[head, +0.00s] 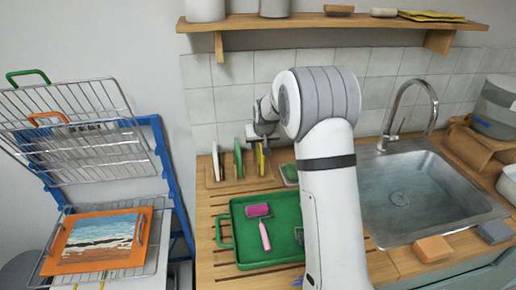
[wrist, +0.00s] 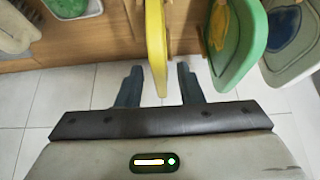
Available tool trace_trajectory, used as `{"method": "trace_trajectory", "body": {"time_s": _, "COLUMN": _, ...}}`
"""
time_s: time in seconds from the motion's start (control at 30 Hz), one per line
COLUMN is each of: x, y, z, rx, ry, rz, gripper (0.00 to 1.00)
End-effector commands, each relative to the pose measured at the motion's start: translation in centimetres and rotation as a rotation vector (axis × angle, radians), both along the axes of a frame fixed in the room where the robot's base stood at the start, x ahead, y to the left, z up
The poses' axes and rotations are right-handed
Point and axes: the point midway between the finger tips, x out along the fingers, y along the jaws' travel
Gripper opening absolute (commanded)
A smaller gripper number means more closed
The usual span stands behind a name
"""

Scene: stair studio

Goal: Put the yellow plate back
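The yellow plate (head: 261,159) stands on edge at the right end of the wooden rack (head: 214,183), beside the green plate (head: 238,158) and the white plate (head: 215,161). In the wrist view the yellow plate (wrist: 156,45) shows edge-on between the two fingers of my gripper (wrist: 158,86). In the head view my gripper (head: 262,139) is just above the yellow plate, and my arm hides part of that area. The plate's foot in the rack is hard to make out.
A green tray (head: 232,225) with a pink roller (head: 263,228) lies in front of the rack. The sink (head: 405,190) and faucet (head: 432,95) are to the right. A blue drying rack (head: 172,180) with wire shelves stands left. A wooden shelf (head: 330,22) hangs above.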

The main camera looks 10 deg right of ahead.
Motion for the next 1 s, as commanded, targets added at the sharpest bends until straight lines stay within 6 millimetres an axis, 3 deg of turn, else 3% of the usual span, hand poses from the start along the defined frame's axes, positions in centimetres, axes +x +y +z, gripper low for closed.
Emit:
{"method": "trace_trajectory", "body": {"time_s": 0.3, "x": -3.1, "y": -0.1, "z": 5.5, "rx": -0.001, "ry": -0.003, "rz": 0.000, "gripper": 0.34}}
{"method": "trace_trajectory", "body": {"time_s": 0.53, "x": -4.4, "y": -0.1, "z": 7.4, "rx": 0.000, "ry": -0.001, "rz": -0.001, "gripper": 0.34}}
{"method": "trace_trajectory", "body": {"time_s": 0.63, "x": -6.0, "y": -0.1, "z": 8.3, "rx": 0.000, "ry": 0.009, "rz": -0.001, "gripper": 0.34}}
{"method": "trace_trajectory", "body": {"time_s": 0.77, "x": -10.3, "y": -0.1, "z": 10.0, "rx": 0.000, "ry": 0.035, "rz": -0.001, "gripper": 0.34}}
{"method": "trace_trajectory", "body": {"time_s": 1.0, "x": -21.2, "y": -0.2, "z": 11.9, "rx": 0.000, "ry": 0.107, "rz": -0.004, "gripper": 0.34}}
